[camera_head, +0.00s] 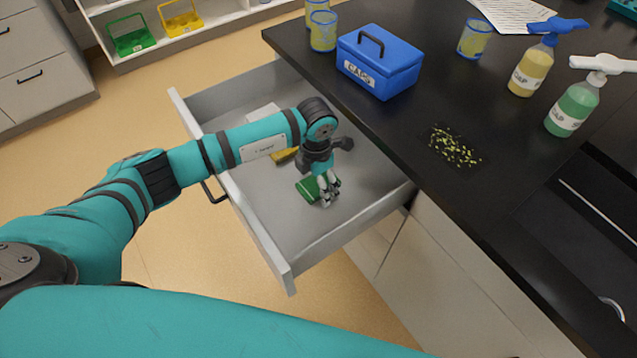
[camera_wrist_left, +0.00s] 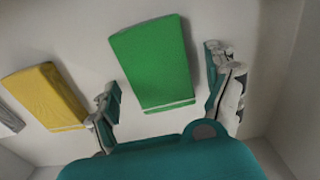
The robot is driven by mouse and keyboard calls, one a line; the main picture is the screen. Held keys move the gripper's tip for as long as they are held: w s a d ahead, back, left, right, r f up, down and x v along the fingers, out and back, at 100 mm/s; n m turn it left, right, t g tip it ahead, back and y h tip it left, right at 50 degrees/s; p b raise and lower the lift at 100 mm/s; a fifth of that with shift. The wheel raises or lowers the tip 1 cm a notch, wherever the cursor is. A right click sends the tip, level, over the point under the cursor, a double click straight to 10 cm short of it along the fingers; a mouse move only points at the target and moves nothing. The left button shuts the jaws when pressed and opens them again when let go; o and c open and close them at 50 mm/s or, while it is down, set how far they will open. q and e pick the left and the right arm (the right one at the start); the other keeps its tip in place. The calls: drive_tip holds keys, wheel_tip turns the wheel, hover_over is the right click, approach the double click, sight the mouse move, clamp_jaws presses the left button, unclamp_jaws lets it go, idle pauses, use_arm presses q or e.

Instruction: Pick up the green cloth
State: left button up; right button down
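The green cloth (camera_head: 308,189) lies folded flat on the bottom of the open drawer (camera_head: 240,191). In the left wrist view the green cloth (camera_wrist_left: 153,62) is a folded rectangle between and beyond the two spread fingers. My left gripper (camera_head: 328,198) is inside the drawer, pointing down just over the cloth. It also shows in the left wrist view (camera_wrist_left: 168,98), open and empty. My right gripper does not show in either view.
A yellow cloth (camera_wrist_left: 46,95) lies beside the green one, also seen in the head view (camera_head: 284,156). A white item (camera_head: 264,114) lies farther back. Drawer walls surround the gripper. The black counter (camera_head: 400,120) overhangs at right, with a blue box (camera_head: 378,65) and soap bottles (camera_head: 574,106).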

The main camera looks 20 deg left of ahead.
use_arm(q)
drive_tip(key=c, duration=0.9)
drive_tip(key=shift+r, duration=0.1)
